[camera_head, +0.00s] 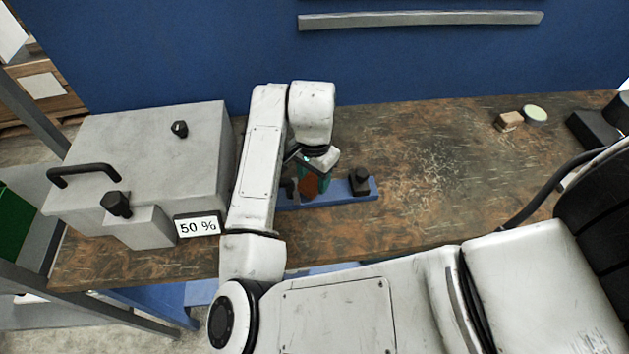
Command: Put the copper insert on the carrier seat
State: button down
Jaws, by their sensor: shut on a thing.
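The copper insert (310,186) shows as a small reddish-brown piece below my arm's end. My gripper (306,176) is shut on it, mostly hidden behind my own wrist and arm. The insert is over or at the left part of a long blue bar (338,194), which seems to be the carrier. I cannot tell whether the insert touches the bar. A black block with a knob (359,181) stands on the bar's right end. The carrier seat itself is not clearly visible, and the bar's left part is hidden by my arm.
A grey box (150,150) with a black handle, knobs and a "50 %" sign (197,227) stands at the left. A small tan block (508,121), a round pale-topped piece (535,114) and a black block (592,131) are at the back right. The bench (430,190) between is clear.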

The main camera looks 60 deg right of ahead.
aim_at(315, 180)
jog(key=shift+s+f, duration=0.2)
jog(key=shift+f, duration=0.5)
jog(key=shift+s+f, duration=0.15)
jog(key=shift+f, duration=0.55)
jog(key=c, duration=0.8)
grip_release()
jog(key=shift+w+f, duration=0.15)
jog(key=shift+o, duration=1.3)
jog(key=shift+w, duration=0.1)
jog(key=shift+o, duration=0.2)
jog(key=shift+r, duration=0.2)
jog(key=shift+r, duration=0.2)
notch_tip(315, 180, up, 12)
jog(key=shift+b, duration=0.3)
jog(key=shift+f, duration=0.1)
